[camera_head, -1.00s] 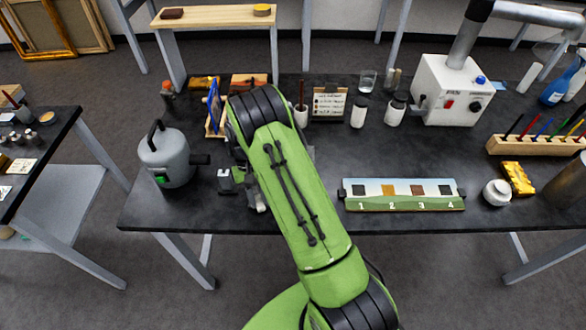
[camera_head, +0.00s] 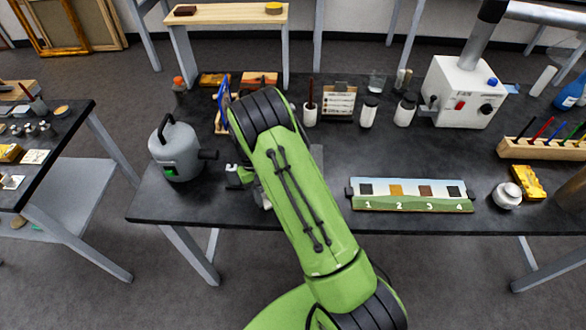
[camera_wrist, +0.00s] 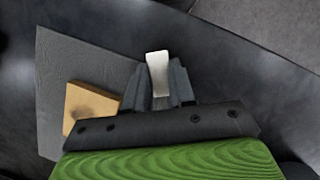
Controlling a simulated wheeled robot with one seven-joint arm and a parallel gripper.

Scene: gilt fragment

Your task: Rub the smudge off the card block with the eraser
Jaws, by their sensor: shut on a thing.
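In the wrist view my gripper (camera_wrist: 162,95) is shut on a white eraser (camera_wrist: 157,72), which sticks out past the fingertips. The card block (camera_wrist: 90,105) is a tan block on a grey mat (camera_wrist: 75,62), to the left of my fingers, with a dark smudge on its face. The gripper and eraser are apart from the block in the picture; the height between them is hard to tell. In the head view the gripper (camera_head: 236,174) shows only in part at the left of the dark table, and my green arm hides the block.
A grey canister (camera_head: 176,153) stands left of my gripper. A strip numbered 1 to 4 (camera_head: 410,207) lies to the right of my arm. White jars (camera_head: 368,114), a clipboard (camera_head: 339,102) and a white machine (camera_head: 458,92) stand at the back. The table's front edge is close.

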